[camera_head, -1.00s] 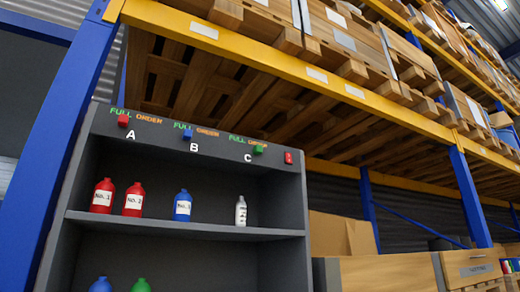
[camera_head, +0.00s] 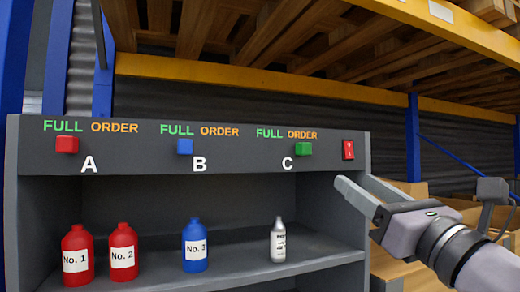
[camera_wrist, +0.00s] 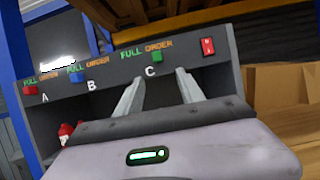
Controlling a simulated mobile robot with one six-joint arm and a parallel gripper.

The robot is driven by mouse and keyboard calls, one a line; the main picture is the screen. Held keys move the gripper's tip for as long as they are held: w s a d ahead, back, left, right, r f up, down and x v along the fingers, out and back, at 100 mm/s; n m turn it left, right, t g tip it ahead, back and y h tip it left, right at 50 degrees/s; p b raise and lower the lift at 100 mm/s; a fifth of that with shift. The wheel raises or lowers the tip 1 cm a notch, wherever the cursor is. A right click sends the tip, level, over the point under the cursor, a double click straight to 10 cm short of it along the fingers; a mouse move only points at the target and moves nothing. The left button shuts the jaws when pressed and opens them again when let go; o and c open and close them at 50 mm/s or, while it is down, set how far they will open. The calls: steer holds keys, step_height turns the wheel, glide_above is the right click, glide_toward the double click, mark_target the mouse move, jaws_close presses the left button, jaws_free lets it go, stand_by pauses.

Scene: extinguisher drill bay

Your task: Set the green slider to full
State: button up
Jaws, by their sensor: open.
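The green slider (camera_head: 304,149) is a small green block on the dark header panel above the letter C. It sits under the orange word ORDER, to the right of the green word FULL. In the wrist view the green slider (camera_wrist: 157,57) shows between and beyond the fingertips. My gripper (camera_head: 356,187) is at the right of the head view, in front of the cabinet's right side, below and to the right of the slider. Its two fingers are apart with nothing between them. My gripper (camera_wrist: 161,75) points toward the panel in the wrist view, not visibly touching the slider.
A red slider (camera_head: 67,145) and a blue slider (camera_head: 185,147) sit over A and B. A red switch (camera_head: 348,150) is right of the green slider. The shelf (camera_head: 245,272) below holds two red bottles, a blue bottle (camera_head: 195,246) and a white bottle (camera_head: 278,241). Cardboard boxes stand at right.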

mark_target(307, 151)
steer(key=p+x, duration=0.2)
steer(key=x, duration=0.3)
steer(key=p+x, duration=0.1)
steer(key=x, duration=0.4)
steer(key=a+p+x, duration=0.1)
steer(key=p+x, duration=0.1)
steer(key=x, duration=0.3)
steer(key=shift+s+r+p, duration=0.15)
steer(key=shift+s+p, duration=0.05)
steer(key=shift+p, duration=0.1)
steer(key=shift+w, duration=0.5)
steer(key=shift+s, duration=0.15)
jaws_close()
